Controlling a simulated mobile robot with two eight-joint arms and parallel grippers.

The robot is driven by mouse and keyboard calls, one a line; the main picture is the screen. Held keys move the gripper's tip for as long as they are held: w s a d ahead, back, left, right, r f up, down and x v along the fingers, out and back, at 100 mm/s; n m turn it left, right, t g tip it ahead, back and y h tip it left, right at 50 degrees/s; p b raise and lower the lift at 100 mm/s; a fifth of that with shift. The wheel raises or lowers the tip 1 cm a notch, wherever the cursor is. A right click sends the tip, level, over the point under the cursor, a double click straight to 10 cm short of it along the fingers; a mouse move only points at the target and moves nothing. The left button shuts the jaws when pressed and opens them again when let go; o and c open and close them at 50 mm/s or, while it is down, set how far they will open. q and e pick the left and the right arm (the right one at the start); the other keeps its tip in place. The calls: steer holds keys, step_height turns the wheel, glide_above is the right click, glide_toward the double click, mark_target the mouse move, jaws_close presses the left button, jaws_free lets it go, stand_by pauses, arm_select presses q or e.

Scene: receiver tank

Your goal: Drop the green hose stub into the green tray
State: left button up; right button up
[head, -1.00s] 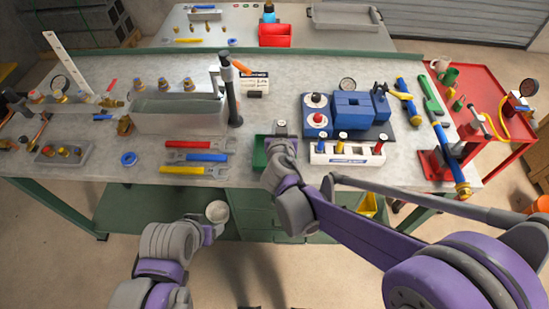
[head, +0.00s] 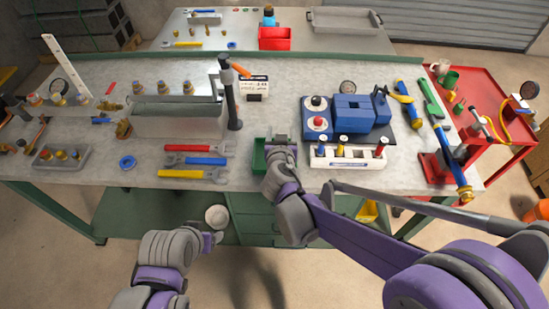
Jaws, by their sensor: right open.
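The green tray (head: 259,157) sits near the front edge of the workbench, left of the white fitting rack. My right gripper (head: 279,141) is open at the tray's right side and hides much of it. I cannot make out the green hose stub at the gripper or in the visible part of the tray. My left gripper (head: 215,237) is low in front of the bench, beside a pale round cup-like thing (head: 217,216). Whether its jaws are shut on that thing is unclear.
A white rack (head: 347,156) and a blue device (head: 352,118) stand right of the tray. A red cart (head: 480,75) stands at the right.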

steer(key=v, duration=1)
steer(key=shift+s+p, duration=0.2)
steer(key=shift+p, duration=0.1)
steer(key=s+d+f+g+h, duration=0.2)
steer(key=s+d, duration=0.1)
steer(key=d, duration=0.6)
steer(key=s+d+f+g+y, duration=0.1)
steer(key=s+d+f+g, duration=0.2)
steer(key=s, duration=0.5)
steer(key=s+d+f+g+y, duration=0.1)
steer(key=s+d+f+g, duration=0.2)
steer(key=s+d, duration=0.2)
steer(key=s, duration=0.2)
steer(key=shift+s+d+g, duration=0.3)
steer(key=shift+s+d, duration=0.05)
